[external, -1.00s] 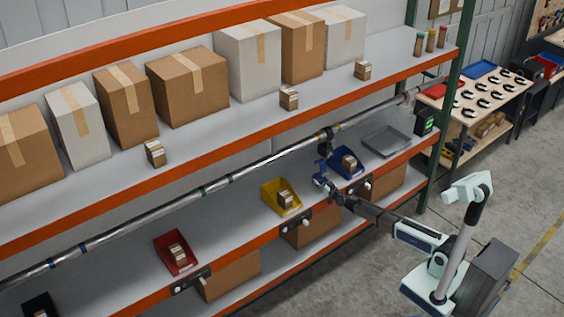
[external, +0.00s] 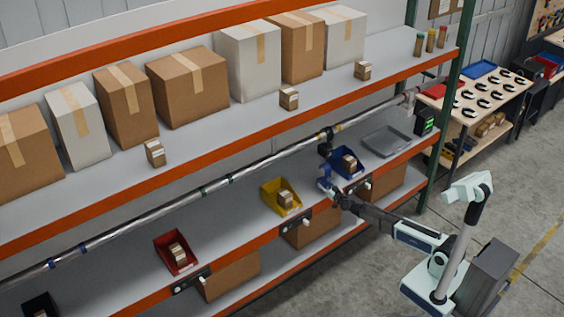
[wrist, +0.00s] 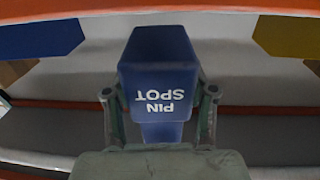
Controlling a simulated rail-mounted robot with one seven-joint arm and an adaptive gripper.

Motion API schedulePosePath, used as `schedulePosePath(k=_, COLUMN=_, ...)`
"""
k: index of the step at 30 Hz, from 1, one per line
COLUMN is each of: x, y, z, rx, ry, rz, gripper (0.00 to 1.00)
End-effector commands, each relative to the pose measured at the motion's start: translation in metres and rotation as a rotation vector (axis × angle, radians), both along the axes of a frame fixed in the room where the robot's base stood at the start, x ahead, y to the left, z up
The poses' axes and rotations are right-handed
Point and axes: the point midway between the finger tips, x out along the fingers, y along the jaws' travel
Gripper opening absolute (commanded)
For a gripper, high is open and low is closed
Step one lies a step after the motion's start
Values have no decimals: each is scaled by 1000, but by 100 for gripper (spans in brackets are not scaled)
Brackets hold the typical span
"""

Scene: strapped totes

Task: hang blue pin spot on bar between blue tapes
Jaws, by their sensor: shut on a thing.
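The blue pin spot (wrist: 160,75) is between my gripper's fingers in the wrist view, its white lettering upside down. My gripper (external: 328,190) is shut on it in front of the shelf, near the blue bin. In the external view the pin spot (external: 324,176) is small and partly hidden. A dark clamp-like part (external: 325,149) is just above it, close to the bar; I cannot tell whether it touches the bar. The metal bar (external: 130,224) runs along the rack. Two blue tapes, one (external: 51,263) and another (external: 82,248), are on its far left part.
A blue bin (external: 357,170), a yellow bin (external: 267,196) and a red bin (external: 160,247) stand on the lower shelf, holding small boxes. A grey tray (external: 370,145) lies at right. Green tapes (external: 203,191) mark the bar's middle. The upper shelf (external: 230,120) overhangs the bar.

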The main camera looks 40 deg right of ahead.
Motion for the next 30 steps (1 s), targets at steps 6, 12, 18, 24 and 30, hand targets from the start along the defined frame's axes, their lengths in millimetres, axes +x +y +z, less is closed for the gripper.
schedulePosePath(k=6, x=-15, y=1, z=1, rx=0, ry=-1, rz=0, gripper=14)
schedulePosePath(k=12, x=-27, y=3, z=1, rx=0, ry=-1, rz=0, gripper=14)
schedulePosePath(k=18, x=-39, y=4, z=1, rx=0, ry=-1, rz=0, gripper=14)
schedulePosePath(k=24, x=-51, y=5, z=1, rx=0, ry=-2, rz=-1, gripper=14)
schedulePosePath(k=30, x=-63, y=6, z=1, rx=0, ry=-2, rz=-1, gripper=14)
